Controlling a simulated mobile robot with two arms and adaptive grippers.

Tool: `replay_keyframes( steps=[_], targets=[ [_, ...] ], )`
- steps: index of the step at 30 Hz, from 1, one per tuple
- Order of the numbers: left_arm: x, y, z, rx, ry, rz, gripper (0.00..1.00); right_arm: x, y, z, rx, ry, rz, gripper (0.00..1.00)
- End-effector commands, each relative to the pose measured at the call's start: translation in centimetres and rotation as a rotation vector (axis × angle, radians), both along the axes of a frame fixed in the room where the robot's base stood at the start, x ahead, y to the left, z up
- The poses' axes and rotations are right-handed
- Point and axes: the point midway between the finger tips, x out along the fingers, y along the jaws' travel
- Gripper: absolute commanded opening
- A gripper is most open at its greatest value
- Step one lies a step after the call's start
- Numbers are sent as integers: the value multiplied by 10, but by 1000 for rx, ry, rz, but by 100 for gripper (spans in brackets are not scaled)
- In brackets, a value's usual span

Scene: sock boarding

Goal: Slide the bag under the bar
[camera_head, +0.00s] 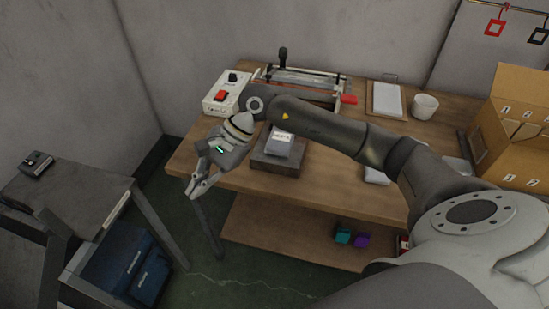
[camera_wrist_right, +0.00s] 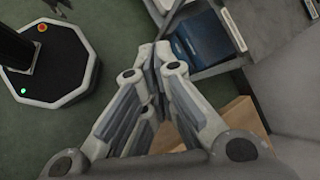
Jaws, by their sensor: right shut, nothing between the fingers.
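My right gripper (camera_head: 197,188) hangs past the left front edge of the table, low and to the left of the work things. Its fingers are shut and empty, and the wrist view (camera_wrist_right: 154,52) shows the fingertips together. A grey packet with a white label (camera_head: 279,144), which looks like the bag, lies on a dark block (camera_head: 267,164) near the table's front. The sealer with its long bar (camera_head: 303,76) stands at the back of the table, partly hidden by my right arm. My left gripper is not in view.
A white control box with a red switch (camera_head: 221,98) stands at the table's back left. A tray (camera_head: 375,111), a white cup (camera_head: 424,106) and an open cardboard box (camera_head: 515,135) are to the right. A small side table (camera_head: 85,187) stands at left.

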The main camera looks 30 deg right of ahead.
Motion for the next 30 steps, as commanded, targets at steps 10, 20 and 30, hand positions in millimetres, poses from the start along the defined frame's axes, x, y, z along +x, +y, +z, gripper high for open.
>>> replay_keyframes(
  steps=[10,20,30],
  targets=[
    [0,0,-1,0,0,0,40,17,-177,0,-688,-53,195,0],
    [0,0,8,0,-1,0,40,14,-196,-23,-755,-31,213,0],
    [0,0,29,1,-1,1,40,14,-194,-96,-750,-32,212,0]
  ],
)
